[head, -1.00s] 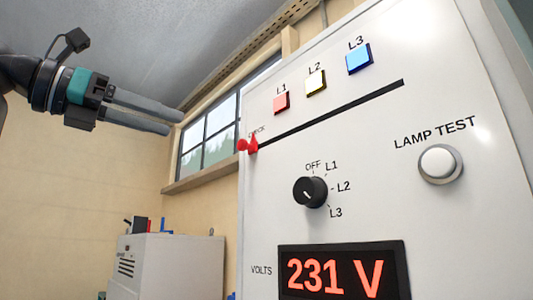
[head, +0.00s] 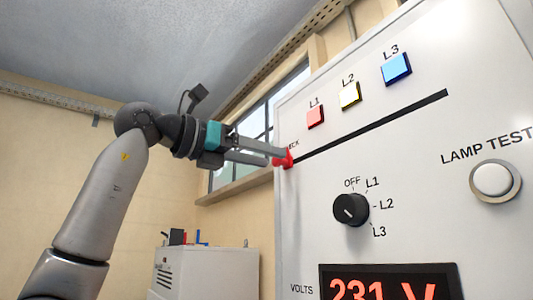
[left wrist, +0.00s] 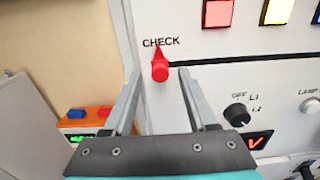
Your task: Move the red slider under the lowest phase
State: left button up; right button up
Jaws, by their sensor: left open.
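The red slider (head: 284,159) is at the left end of the black slot (head: 375,125) on the white panel, by the CHECK label. It also shows in the left wrist view (left wrist: 160,70), between my open fingers. My left gripper (head: 281,157) is open with its fingertips at the slider, one on each side; I cannot tell whether they touch it. Above the slot are the red L1 lamp (head: 315,117), yellow L2 lamp (head: 349,95) and blue L3 lamp (head: 396,68). The volts display (head: 390,284) reads 231 V, partly cut off. My right gripper is not in view.
Below the slot is a black rotary knob (head: 350,210) marked OFF, L1, L2, L3. A lamp test button (head: 494,181) is at the right. A grey cabinet (head: 205,272) stands at the lower left, and a window is behind my gripper.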

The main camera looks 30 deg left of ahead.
pick_arm(q)
jog(key=shift+w+d, duration=0.2)
jog(key=shift+w, duration=0.25)
grip_shut()
dwell(1.2)
